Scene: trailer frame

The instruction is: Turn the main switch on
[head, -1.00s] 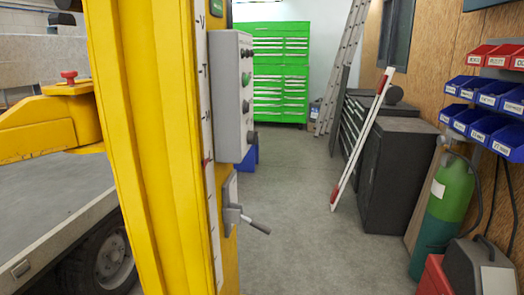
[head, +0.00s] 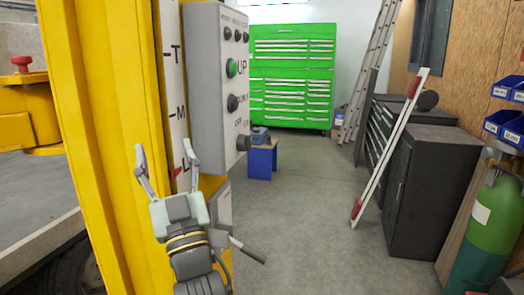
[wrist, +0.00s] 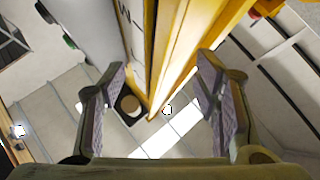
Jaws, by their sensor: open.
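A grey control box (head: 213,85) is fixed to the yellow post (head: 95,130), with green and black buttons and an UP label on its face. The main switch is most likely the dark round knob (head: 243,142) low on the box, under OFF and ON labels; which way it is turned I cannot tell. My gripper (head: 165,150) is open and empty, fingers pointing up, in front of the post and left of and below the knob, apart from it. In the wrist view my gripper (wrist: 160,75) shows open fingers, with the box (wrist: 85,30) at upper left.
A lever (head: 248,249) sticks out of the post below the box. A yellow lift arm (head: 25,115) is at left. Behind are a green tool cabinet (head: 292,80), a blue stool (head: 261,160), dark cabinets (head: 430,190) and a green gas cylinder (head: 495,220). The floor between is clear.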

